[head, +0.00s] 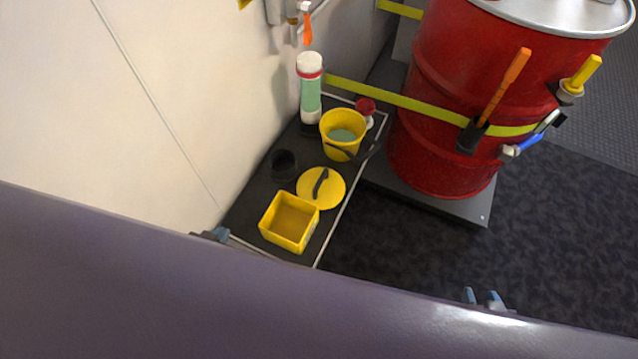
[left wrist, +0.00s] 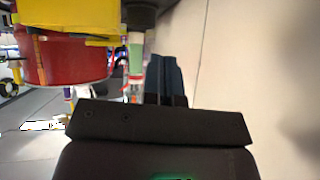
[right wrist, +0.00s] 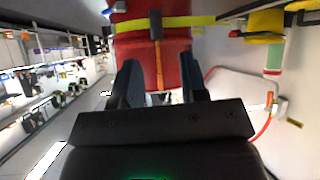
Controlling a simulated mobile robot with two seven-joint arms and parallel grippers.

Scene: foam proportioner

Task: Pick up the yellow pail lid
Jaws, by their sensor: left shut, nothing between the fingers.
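The yellow pail lid (head: 333,190) is a round disc with a dark handle across it. It lies on the dark shelf (head: 256,196) in the head view, between the yellow pail (head: 343,152) and a square yellow bin (head: 287,223). My left gripper (head: 218,235) is at the shelf's left front edge, left of the bin and apart from the lid. Its fingers are together and empty in the left wrist view (left wrist: 164,62). My right gripper (head: 484,296) is over the dark floor, well right of the lid. Its fingers stand apart and empty in the right wrist view (right wrist: 161,80).
A white-and-green bottle (head: 311,95) stands behind the pail, beside the wall. A dark round cup (head: 284,165) is left of the lid. A large red drum (head: 440,150) with a yellow strap stands at the right. The floor below it is clear.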

